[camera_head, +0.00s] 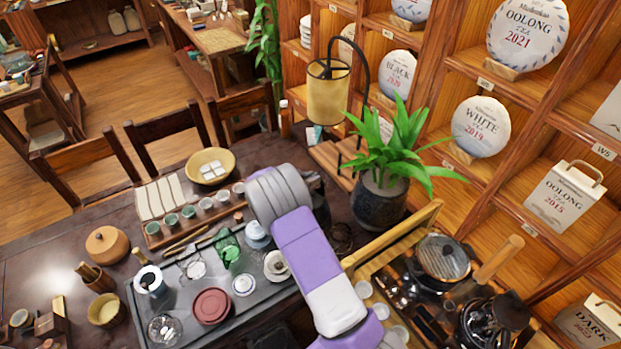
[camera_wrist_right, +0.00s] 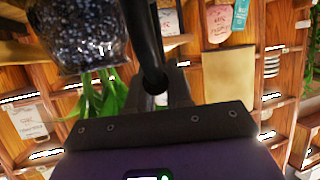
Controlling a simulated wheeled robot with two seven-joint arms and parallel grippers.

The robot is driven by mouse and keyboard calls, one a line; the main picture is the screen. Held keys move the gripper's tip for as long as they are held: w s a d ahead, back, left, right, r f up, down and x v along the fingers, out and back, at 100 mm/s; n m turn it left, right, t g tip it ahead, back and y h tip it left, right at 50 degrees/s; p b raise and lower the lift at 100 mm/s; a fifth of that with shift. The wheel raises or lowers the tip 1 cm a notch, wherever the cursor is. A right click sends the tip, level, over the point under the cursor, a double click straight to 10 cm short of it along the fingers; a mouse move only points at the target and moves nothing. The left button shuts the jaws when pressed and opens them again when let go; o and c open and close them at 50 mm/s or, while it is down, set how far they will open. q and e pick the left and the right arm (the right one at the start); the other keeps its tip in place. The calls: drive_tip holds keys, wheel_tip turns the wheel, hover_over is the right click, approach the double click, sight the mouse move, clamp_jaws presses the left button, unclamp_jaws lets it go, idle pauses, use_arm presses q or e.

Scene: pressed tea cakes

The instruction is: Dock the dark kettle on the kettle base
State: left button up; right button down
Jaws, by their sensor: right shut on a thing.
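My right gripper (camera_head: 313,182) is at the far end of my purple, white and grey arm, over the back of the dark table, and is mostly hidden by the wrist. In the right wrist view, its jaws (camera_wrist_right: 163,88) are shut on a dark curved bar (camera_wrist_right: 146,45), which looks like the dark kettle's handle. The kettle's body is hidden or cannot be told from the dark gripper. A small dark round thing (camera_head: 340,238) right of my arm may be the kettle base, but I cannot tell. My left gripper is not in view.
A potted plant (camera_head: 380,203) stands close right of the gripper, its pot (camera_wrist_right: 80,35) large in the wrist view. A lamp (camera_head: 328,92) stands behind. A tea tray (camera_head: 262,302) with cups and a red-brown pot (camera_head: 211,306) lies left of my arm. Shelves line the right.

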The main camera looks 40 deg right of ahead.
drive_tip(key=shift+f+b, duration=0.3)
drive_tip(key=shift+f, duration=0.15)
idle(0.5)
drive_tip(key=c, duration=1.3)
unclamp_jaws()
drive_tip(key=shift+a+f, duration=0.1)
drive_tip(key=shift+f, duration=0.05)
drive_tip(key=shift+p+v, duration=1.05)
drive_tip(key=shift+v, duration=0.6)
drive_tip(key=p+v, duration=0.4)
drive_tip(key=v, duration=0.3)
drive_tip(key=shift+a, duration=0.25)
drive_tip(key=shift+s, duration=0.15)
